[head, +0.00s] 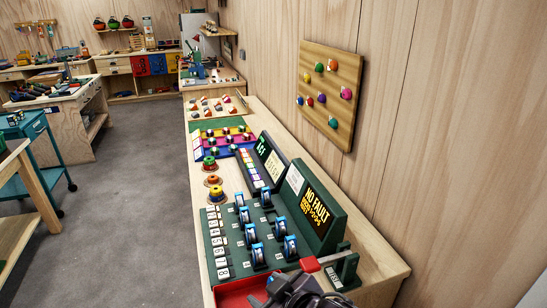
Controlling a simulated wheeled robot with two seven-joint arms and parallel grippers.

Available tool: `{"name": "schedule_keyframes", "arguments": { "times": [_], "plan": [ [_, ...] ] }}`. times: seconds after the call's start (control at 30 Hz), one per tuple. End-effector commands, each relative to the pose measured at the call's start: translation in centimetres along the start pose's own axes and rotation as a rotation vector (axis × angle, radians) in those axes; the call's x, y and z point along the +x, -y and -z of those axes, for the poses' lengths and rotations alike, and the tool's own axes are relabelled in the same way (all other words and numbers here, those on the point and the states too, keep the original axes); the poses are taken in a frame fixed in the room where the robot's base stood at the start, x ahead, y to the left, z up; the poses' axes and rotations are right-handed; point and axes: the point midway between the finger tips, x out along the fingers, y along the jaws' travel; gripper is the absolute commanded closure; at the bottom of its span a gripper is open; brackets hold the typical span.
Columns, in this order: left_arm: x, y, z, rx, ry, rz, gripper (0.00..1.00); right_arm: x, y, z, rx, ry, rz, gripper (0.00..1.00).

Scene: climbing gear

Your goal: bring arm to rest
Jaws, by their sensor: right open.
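My right gripper (296,287) shows at the bottom of the head view, dark grey and partly cut off by the lower edge. It is open, over the near end of the long wooden bench (375,268). It is near a red tray (240,291) and a red-ended bar (310,264); I cannot tell whether it touches them. I see nothing between its fingers. My left gripper is not in view.
A green board with blue devices (250,235) and a "NO FAULT" panel (315,208) stands close ahead. Colored stacked rings (216,192) sit beyond. A wooden board with climbing holds (331,92) hangs on the right wall. Grey floor (135,195) is clear left of the bench.

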Motion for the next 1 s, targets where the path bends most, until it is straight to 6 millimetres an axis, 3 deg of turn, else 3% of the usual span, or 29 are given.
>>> {"name": "schedule_keyframes", "arguments": {
  "times": [0.03,0.2,0.4,0.63,0.87,1.0],
  "plan": [
    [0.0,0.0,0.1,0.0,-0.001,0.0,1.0,-0.9,-1.2,-3.0,0.091,0.083,-0.038,0.5],
    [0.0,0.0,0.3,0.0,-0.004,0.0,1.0,-4.2,-3.8,-11.5,0.301,0.328,-0.135,0.5],
    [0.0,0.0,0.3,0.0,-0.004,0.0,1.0,-8.2,-4.2,-18.3,0.457,0.535,-0.181,0.5],
    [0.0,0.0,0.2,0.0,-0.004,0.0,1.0,-12.6,-3.4,-24.0,0.593,0.728,-0.203,0.5],
    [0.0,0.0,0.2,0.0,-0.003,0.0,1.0,-7.2,-2.8,-28.6,0.584,0.739,-0.19,0.5],
    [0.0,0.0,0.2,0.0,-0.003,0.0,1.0,-4.2,-1.9,-32.4,0.585,0.755,-0.181,0.5]
  ]
}}
